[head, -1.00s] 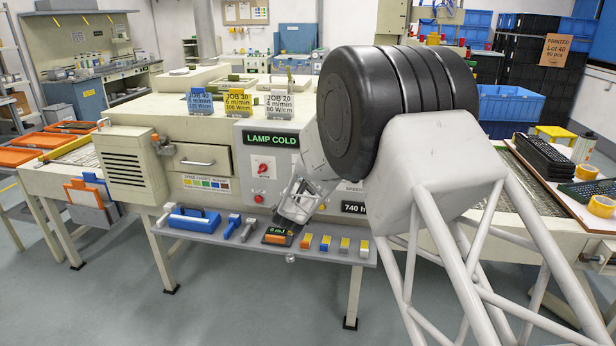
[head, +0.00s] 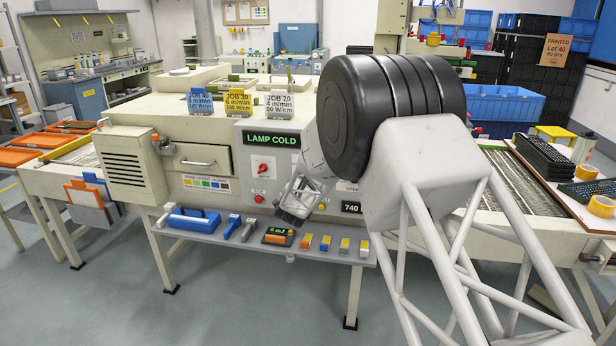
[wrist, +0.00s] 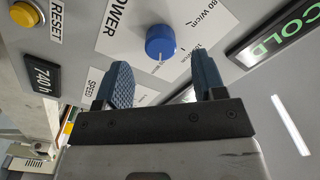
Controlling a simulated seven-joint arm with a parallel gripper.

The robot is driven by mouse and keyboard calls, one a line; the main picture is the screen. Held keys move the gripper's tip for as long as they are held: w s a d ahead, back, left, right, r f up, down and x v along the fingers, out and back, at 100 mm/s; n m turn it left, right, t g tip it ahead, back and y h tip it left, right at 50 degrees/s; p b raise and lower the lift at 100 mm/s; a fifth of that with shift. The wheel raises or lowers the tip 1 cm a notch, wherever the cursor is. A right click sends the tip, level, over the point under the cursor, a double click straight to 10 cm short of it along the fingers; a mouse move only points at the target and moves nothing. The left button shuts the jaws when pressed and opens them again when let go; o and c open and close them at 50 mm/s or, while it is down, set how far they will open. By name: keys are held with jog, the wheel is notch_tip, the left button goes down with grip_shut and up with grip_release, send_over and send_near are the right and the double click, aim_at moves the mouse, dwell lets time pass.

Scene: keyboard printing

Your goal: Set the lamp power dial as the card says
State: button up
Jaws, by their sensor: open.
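The blue lamp power dial (wrist: 160,42) shows in the wrist view on the grey panel under the word POWER, with a pale pointer mark on its lower side. Labels lie around it, one reading 80 W/cm; the others are too small to read surely. My gripper (wrist: 164,68) is open and empty, its two blue fingers apart, just short of the dial. In the head view my gripper (head: 292,212) is in front of the panel, and the arm hides the dial. Three job cards stand on the machine: blue JOB 40 (head: 200,104), yellow JOB 30 (head: 238,103), white JOB 20 (head: 279,105).
A LAMP COLD display (head: 271,140), a red switch (head: 263,168) and a red button (head: 259,198) are on the panel's left. A yellow RESET button (wrist: 25,14) is near the dial. The front shelf (head: 215,236) holds a meter (head: 278,236) and several small blocks.

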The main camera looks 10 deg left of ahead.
jog(key=shift+w, duration=2.4)
jog(key=shift+c, duration=0.2)
jog(key=c, duration=0.9)
